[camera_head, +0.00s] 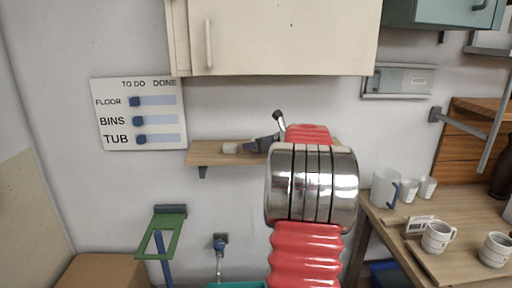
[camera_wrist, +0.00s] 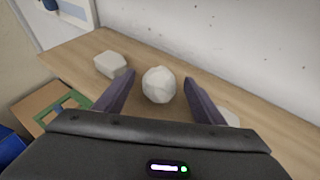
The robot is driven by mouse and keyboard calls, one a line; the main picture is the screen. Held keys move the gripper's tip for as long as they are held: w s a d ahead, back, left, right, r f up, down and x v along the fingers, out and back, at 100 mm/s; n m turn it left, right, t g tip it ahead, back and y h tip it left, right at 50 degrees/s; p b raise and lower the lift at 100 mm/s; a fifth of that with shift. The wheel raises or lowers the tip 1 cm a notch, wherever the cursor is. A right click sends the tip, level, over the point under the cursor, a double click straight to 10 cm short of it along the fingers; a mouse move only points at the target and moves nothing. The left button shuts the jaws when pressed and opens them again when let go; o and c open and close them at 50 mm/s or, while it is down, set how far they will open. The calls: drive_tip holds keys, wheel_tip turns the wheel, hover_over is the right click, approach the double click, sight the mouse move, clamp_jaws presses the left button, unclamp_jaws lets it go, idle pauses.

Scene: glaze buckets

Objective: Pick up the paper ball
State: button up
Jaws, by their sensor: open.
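The paper ball (camera_wrist: 159,84) is a pale, faceted round lump on the wooden shelf, seen whole in the wrist view. My gripper (camera_wrist: 157,79) is open, with one dark finger on each side of the ball and visible gaps between. No firm contact shows. In the head view my gripper (camera_head: 262,144) is low over the shelf, partly behind my red and chrome arm. I cannot make out the ball for certain there.
A pale block (camera_wrist: 110,64) lies left of the ball on the shelf (camera_wrist: 75,54); another pale thing (camera_wrist: 230,117) is partly hidden by the right finger. The wall runs close behind. A cream cabinet (camera_head: 280,38) hangs above; a table with mugs (camera_head: 437,236) stands at right.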

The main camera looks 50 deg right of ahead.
drive_tip(key=shift+w+d+f, duration=0.2)
drive_tip(key=shift+w+f, duration=0.05)
drive_tip(key=shift+w, duration=0.35)
drive_tip(key=shift+c, duration=0.4)
drive_tip(key=c, duration=1)
drive_tip(key=shift+s+a+r, duration=0.15)
drive_tip(key=shift+r, duration=0.4)
wheel_tip(320, 180, up, 6)
drive_tip(key=s+a, duration=0.4)
drive_tip(key=a, duration=0.1)
drive_tip(key=s+a, duration=0.9)
drive_tip(key=shift+a, duration=0.35)
